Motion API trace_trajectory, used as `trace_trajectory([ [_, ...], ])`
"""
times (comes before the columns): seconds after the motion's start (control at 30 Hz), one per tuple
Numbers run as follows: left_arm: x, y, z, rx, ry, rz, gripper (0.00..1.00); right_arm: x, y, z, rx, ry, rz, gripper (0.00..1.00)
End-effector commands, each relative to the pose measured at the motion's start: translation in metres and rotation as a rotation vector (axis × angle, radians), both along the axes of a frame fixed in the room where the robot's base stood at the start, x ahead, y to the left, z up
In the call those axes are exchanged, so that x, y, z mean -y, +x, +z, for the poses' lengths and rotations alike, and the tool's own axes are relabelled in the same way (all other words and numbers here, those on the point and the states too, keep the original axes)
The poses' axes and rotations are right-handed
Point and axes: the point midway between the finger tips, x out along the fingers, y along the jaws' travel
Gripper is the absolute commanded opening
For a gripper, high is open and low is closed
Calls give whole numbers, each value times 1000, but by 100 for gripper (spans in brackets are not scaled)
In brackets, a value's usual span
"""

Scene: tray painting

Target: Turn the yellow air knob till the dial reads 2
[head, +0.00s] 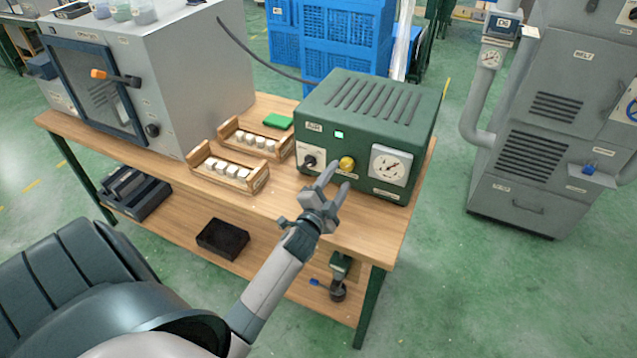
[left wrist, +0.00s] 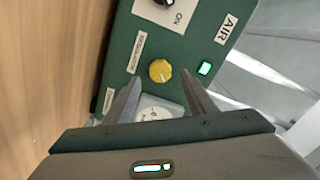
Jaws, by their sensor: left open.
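The yellow air knob (head: 347,163) is on the front of the green air box (head: 368,109), left of the round white dial (head: 391,166). The dial has a dark needle, but its reading is too small to tell. My left gripper (head: 334,180) is open and empty, just in front of and below the knob. In the left wrist view the knob (left wrist: 160,71) shows beyond and between the fingertips (left wrist: 160,85), apart from them. The dial (left wrist: 155,108) is partly hidden there by the gripper. My right gripper is not in view.
A lit green lamp (head: 339,134) is above the knob, and a black switch (head: 309,161) is to its left. Wooden racks of white pots (head: 228,170) stand left on the bench (head: 289,203). A grey cabinet (head: 190,75) stands behind them. The bench front below the box is clear.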

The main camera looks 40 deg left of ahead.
Motion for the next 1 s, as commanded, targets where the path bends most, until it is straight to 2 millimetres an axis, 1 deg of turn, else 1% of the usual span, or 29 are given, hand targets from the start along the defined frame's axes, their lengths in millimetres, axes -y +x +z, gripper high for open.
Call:
trace_trajectory([
  [0.03, 3, -11, -3, 0, 0, -1, 50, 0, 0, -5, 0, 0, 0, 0],
  [0.3, 15, -63, -4, -1, 0, -1, 50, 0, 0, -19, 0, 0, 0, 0],
  [0.53, 25, -103, -3, -2, -1, 0, 50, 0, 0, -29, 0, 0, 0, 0],
  [0.63, 28, -114, -3, -2, -1, 0, 50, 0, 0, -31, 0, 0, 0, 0],
  [0.73, 29, -121, -1, -1, -1, -1, 50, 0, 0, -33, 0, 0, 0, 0],
  [1.0, 30, -125, 0, -1, -1, -1, 50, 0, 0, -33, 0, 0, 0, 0],
])
